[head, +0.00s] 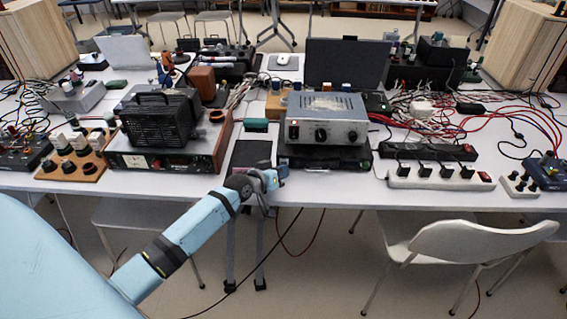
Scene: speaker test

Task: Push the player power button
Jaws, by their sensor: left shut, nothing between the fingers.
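My left gripper (274,180) is shut and empty at the front edge of the table, in front of a black unit that lies under a grey metal box. The grey box (325,118) has dark knobs on its front. The low black unit (325,157) lies beneath it. Left of these, a wood-sided unit (165,161) with a black front panel and a small meter carries a black ribbed box (161,122). Which unit is the player is not clear, and a power button is too small to make out. My right gripper is out of view.
The white table (345,198) is crowded with gear and cables. A white power strip (441,176) lies to the right, red cables (520,121) behind it. A wooden knob panel (73,157) sits at left. A white chair (482,240) stands in front.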

